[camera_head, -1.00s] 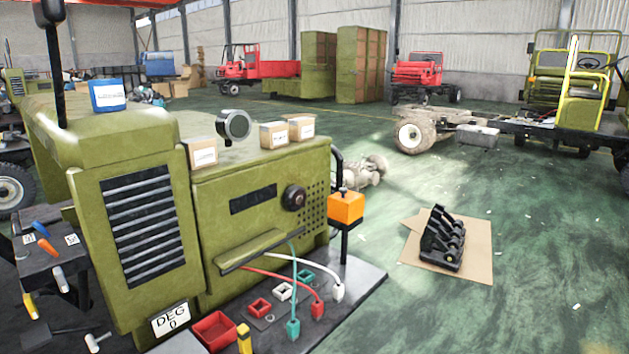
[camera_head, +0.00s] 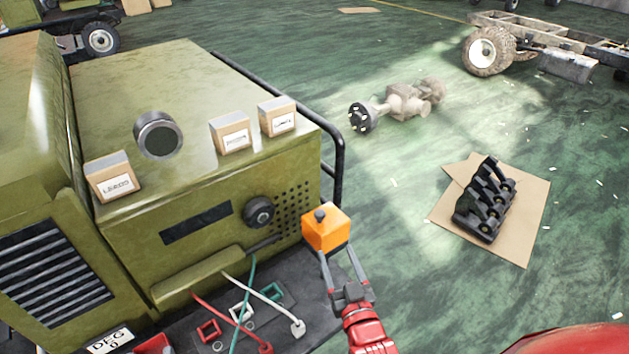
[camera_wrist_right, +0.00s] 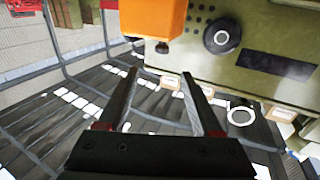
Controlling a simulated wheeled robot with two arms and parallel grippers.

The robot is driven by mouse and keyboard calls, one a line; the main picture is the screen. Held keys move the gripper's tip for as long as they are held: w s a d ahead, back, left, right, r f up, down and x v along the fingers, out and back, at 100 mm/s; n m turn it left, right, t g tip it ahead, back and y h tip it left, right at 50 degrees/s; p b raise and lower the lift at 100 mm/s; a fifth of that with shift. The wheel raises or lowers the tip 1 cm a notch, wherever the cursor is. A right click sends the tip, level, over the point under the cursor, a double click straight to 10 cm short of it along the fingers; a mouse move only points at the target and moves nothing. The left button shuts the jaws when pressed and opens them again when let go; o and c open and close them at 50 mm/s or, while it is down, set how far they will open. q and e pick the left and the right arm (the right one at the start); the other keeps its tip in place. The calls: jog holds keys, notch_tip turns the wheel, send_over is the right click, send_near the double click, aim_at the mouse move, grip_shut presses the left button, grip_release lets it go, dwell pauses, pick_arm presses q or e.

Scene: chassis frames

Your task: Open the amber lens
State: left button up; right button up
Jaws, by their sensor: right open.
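The amber lens (camera_head: 326,227) is an orange box with a dark knob on top, standing at the right front corner of the green machine. It also shows large in the right wrist view (camera_wrist_right: 152,18), cut off by the top edge. My right gripper (camera_head: 337,255) is open, its fingers pointing up at the lens from the near side. The fingertips overlap the lens's lower edge in the head view; I cannot tell whether they touch it. In the right wrist view the space between the fingers (camera_wrist_right: 160,76) is empty. My left gripper is not in view.
The green machine (camera_head: 235,180) carries small cartons (camera_head: 230,132) and a round gauge (camera_head: 158,135). Red, white and teal cables (camera_head: 270,297) run to sockets on the dark base. A black bracketed part (camera_head: 485,205) lies on cardboard (camera_head: 525,225). The floor between is mostly clear.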

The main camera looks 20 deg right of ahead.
jog(key=b, duration=0.6)
send_near(318, 210)
jog(key=w+p, duration=0.1)
jog(key=w, duration=0.2)
jog(key=w+p, duration=0.2)
jog(key=w, duration=0.2)
jog(key=w+p, duration=0.2)
jog(key=w, duration=0.1)
jog(key=shift+w+d, duration=0.3)
jog(key=shift+d, duration=0.1)
jog(key=shift+w+p, duration=0.3)
jog(key=shift+w, duration=0.35)
jog(key=shift+w+f, duration=0.1)
jog(key=shift+w, duration=0.05)
grip_shut()
